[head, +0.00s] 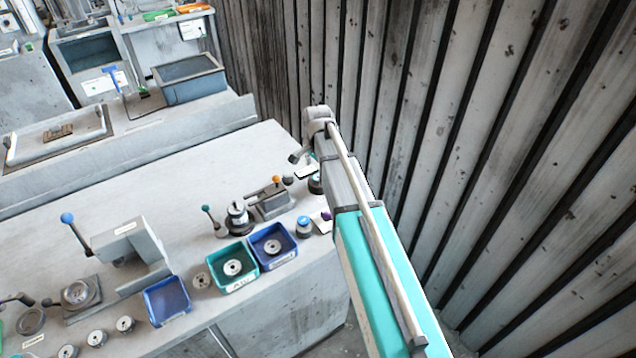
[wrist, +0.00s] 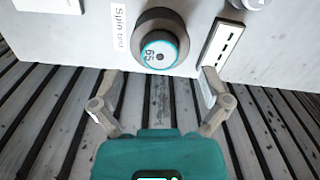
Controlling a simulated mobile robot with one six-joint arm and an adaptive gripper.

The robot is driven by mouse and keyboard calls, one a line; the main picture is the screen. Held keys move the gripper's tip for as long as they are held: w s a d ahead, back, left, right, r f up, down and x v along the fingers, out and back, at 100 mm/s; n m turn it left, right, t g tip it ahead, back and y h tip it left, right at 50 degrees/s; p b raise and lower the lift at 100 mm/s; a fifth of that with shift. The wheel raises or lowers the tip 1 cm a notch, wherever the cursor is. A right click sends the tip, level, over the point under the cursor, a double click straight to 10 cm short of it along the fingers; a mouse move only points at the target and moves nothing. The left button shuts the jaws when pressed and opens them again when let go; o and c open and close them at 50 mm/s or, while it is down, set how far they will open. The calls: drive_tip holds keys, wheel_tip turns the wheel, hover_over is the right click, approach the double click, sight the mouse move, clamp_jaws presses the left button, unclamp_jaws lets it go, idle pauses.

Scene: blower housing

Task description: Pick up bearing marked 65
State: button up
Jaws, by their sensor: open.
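The bearing marked 65 (wrist: 160,51) shows in the wrist view as a pale disc with a teal ring and the number 65. It sits in or on a dark round holder (wrist: 143,22) beside a label reading "Spin test" (wrist: 119,32). My gripper (wrist: 160,76) is open and empty, its two fingers spread to either side below the bearing in the picture. They appear apart from it. In the head view my arm reaches along the bench's right end, and I cannot make out the number 65 there.
In the wrist view a white slotted plate (wrist: 219,46) lies close to the right finger. In the head view the bench holds a green bin (head: 233,267), blue bins (head: 167,300), a lever press (head: 130,245) and loose bearings (head: 125,324). A corrugated wall (head: 470,130) stands close at right.

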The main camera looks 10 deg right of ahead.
sight(317, 177)
drive_tip(key=shift+f+b, duration=1.45)
drive_tip(key=shift+f, duration=0.3)
clamp_jaws()
drive_tip(key=shift+r, duration=0.25)
wheel_tip(317, 177, up, 2)
drive_tip(key=p, duration=0.2)
drive_tip(key=shift+r+p, duration=0.1)
drive_tip(key=shift+p, duration=0.25)
drive_tip(key=s+r+p, duration=1)
drive_tip(key=s, duration=0.4)
drive_tip(key=shift+r, duration=0.2)
